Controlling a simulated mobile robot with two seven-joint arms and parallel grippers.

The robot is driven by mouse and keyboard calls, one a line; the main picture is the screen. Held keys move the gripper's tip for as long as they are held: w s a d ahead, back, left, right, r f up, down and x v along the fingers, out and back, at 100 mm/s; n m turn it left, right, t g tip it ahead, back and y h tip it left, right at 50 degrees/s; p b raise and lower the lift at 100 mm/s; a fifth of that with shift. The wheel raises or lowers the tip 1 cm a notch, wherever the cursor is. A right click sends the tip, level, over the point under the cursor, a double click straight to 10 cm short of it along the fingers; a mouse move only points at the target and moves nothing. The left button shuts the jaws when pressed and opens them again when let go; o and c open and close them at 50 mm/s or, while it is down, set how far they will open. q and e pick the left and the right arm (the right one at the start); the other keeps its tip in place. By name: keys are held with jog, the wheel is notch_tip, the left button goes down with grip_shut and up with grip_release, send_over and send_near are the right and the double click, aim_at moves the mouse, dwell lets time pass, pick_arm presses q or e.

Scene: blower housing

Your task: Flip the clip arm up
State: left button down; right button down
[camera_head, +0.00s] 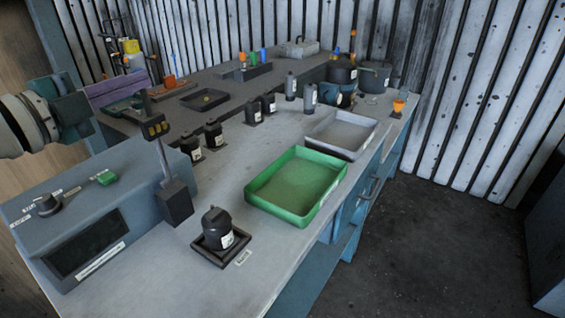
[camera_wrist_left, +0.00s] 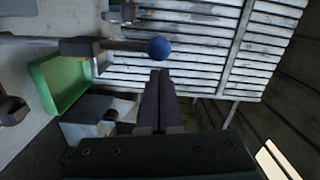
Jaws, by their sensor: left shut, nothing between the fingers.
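In the left wrist view a dark bar (camera_wrist_left: 112,45) ends at a blue ball (camera_wrist_left: 159,48); this looks like the same post and may be the clip arm. My left gripper (camera_head: 142,83) is shut and empty, its purple fingers near the post's top. In the wrist view the fingertips (camera_wrist_left: 160,73) lie close to the ball; contact cannot be told. The ball is not visible in the head view.
A black housing (camera_head: 217,229) sits in a small dark tray (camera_head: 221,249). A green tray (camera_head: 322,205) and a grey tray (camera_head: 339,151) lie right of it. Several black bottles (camera_head: 214,133) stand behind. The blue-grey box (camera_head: 118,191) has a knob on top. Bare bench lies between.

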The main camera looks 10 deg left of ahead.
pick_arm(q)
jog(key=shift+w+a+n, duration=0.2)
jog(key=shift+a+n, duration=0.1)
jog(key=shift+a, duration=0.35)
pick_arm(e)
jog(key=shift+d+f, duration=0.1)
pick_arm(q)
jog(key=shift+a, duration=0.15)
jog(key=shift+s, duration=0.1)
pick_arm(e)
jog(key=shift+s, duration=0.1)
